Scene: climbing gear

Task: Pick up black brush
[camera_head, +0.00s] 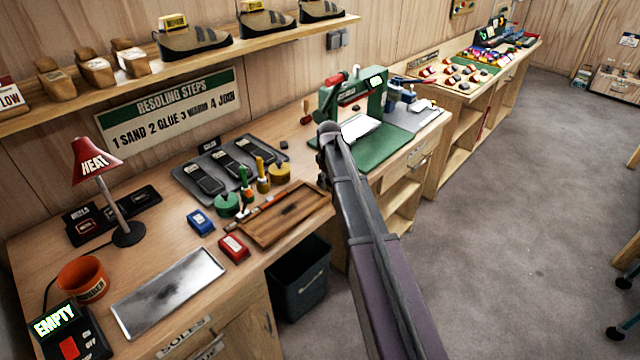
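I cannot clearly make out a black brush. A slim brush-like tool (270,201) with a reddish-brown handle lies along the back edge of a wooden tray (290,230). Upright handled tools, one green (245,182) and one yellow (261,169), stand by a green pot (227,205) and a yellow pot (279,174) behind the tray. A small dark object (284,145) lies farther back. My arm rises from the bottom to the middle of the view, over the bench's front edge, and hides part of the bench. My gripper does not show.
A red lamp (95,163), orange pot (82,279), metal plate (168,291), blue box (201,222) and red box (234,247) stand on the left bench. A green machine (352,100) stands farther back. A dark bin (299,280) is below.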

